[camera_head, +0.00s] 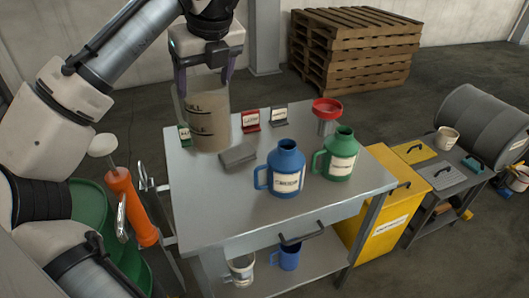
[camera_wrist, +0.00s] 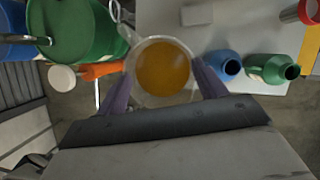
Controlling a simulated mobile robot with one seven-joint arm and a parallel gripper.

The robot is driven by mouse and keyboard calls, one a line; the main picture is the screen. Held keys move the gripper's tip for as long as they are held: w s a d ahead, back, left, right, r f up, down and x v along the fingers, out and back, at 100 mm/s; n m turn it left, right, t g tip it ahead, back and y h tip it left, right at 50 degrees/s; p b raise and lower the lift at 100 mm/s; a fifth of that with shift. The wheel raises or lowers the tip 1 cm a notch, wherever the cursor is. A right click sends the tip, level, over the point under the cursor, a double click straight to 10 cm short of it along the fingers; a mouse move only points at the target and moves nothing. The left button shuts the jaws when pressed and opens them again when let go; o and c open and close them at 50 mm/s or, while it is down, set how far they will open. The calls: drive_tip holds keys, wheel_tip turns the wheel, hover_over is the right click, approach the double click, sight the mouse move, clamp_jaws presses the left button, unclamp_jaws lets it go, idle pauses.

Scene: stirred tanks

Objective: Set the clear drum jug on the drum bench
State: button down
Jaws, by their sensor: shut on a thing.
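My gripper (camera_head: 204,80) is shut on the clear jug (camera_head: 208,122), with a finger on either side near its rim. The jug is upright, see-through, with dark marks on its side. In the wrist view, the jug (camera_wrist: 165,68) is seen from above with amber liquid inside, between the fingers of my gripper (camera_wrist: 166,88). It appears over the back left of the steel table; whether its base touches the top is unclear. A low grey bench (camera_head: 474,187) at the right, beside the large grey drum (camera_head: 484,122), looks like the drum bench. A pale cup (camera_head: 447,139) stands on it.
The steel table (camera_head: 205,215) holds a blue jug (camera_head: 287,170), a green jug (camera_head: 338,155), a grey block (camera_head: 238,156), a red funnel (camera_head: 327,106) and small label stands. A yellow cabinet (camera_head: 380,225) stands between table and low bench. An orange pump (camera_head: 131,205) and green drums are left.

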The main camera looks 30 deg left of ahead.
sight(220, 139)
wheel_tip(220, 139, down, 20)
idle(0.6)
drive_tip(key=shift+f, duration=0.15)
drive_tip(key=shift+c, duration=0.9)
unclamp_jaws()
drive_tip(key=b+v, duration=0.1)
drive_tip(key=v, duration=1.1)
drive_tip(key=shift+s, duration=0.1)
